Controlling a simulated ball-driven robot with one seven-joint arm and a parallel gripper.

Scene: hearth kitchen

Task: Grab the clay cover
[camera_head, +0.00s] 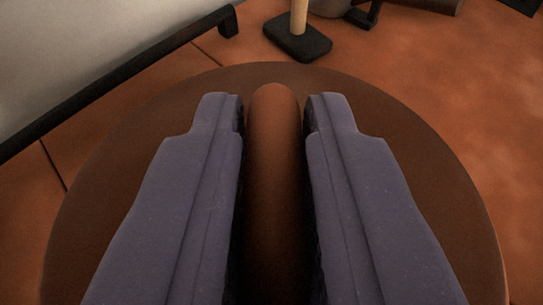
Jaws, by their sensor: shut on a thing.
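The clay cover (409,203) is a round brown disc with a raised handle (274,170) across its middle, and it fills most of the lower picture. My gripper (274,115) is over the cover, its two grey-purple fingers on either side of the handle. The gripper is shut on the handle. The near part of the cover is out of the picture, and the fingers hide parts of its top. I cannot tell whether the cover rests on something or is held up.
A black bar (120,77) runs along the pale surface at upper left. A black-based stand with a wooden post (298,36) is just beyond the cover. A grey round object (328,7) and dark items are at the top. The reddish-brown surface (455,95) at right is clear.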

